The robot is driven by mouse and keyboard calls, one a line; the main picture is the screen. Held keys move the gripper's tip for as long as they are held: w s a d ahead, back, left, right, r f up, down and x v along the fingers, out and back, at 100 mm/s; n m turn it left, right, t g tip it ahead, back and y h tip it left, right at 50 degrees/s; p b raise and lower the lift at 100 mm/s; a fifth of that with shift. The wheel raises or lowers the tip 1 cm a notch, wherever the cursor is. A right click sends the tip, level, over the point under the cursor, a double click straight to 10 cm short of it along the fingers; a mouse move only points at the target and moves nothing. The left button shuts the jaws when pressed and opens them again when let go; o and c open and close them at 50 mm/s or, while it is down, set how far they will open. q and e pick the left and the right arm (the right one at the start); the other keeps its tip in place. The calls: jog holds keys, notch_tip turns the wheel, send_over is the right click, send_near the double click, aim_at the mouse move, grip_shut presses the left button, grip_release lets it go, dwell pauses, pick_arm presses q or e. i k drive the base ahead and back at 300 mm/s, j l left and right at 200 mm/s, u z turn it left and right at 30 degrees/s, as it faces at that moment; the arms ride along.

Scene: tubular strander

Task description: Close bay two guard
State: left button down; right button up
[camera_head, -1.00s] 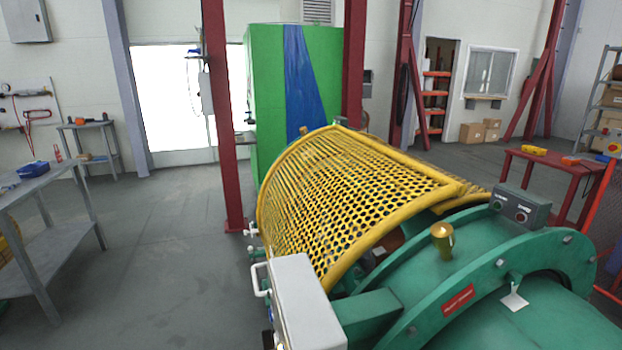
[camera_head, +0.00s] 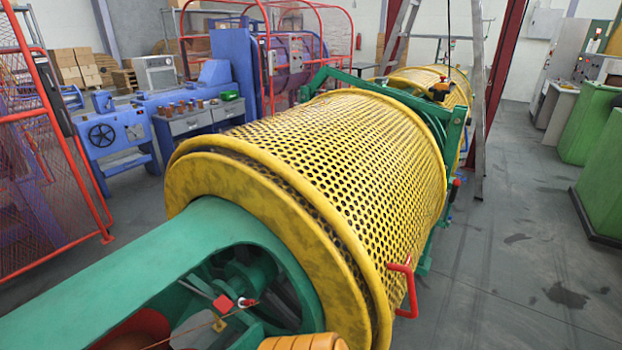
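A large yellow perforated guard (camera_head: 330,150) curves over the near bay of the strander. A red handle (camera_head: 405,290) is on its lower right edge. A second yellow perforated guard (camera_head: 425,78) covers a bay farther back, beyond a green frame (camera_head: 452,130). I see no label telling which one is bay two. The near guard lies over the top of its bay; whether it is fully shut on the far side is hidden. Neither of my grippers is in view.
A green machine arm (camera_head: 150,270) with an open hub fills the lower left. Red mesh fencing (camera_head: 45,150) stands at left, with a blue machine (camera_head: 110,135) behind. A stepladder (camera_head: 477,100) stands beyond the guards. The floor at right (camera_head: 500,250) is clear up to green cabinets (camera_head: 600,175).

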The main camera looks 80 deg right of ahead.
aim_at(387, 313)
jog(key=z, duration=3.65)
jog(key=i+l+u, duration=0.55)
jog(key=u, duration=0.2)
jog(key=i+l+u, duration=0.35)
jog(key=l+u, duration=0.35)
jog(key=i+l+u, duration=0.15)
jog(key=l+u, duration=0.2)
jog(key=l, duration=0.25)
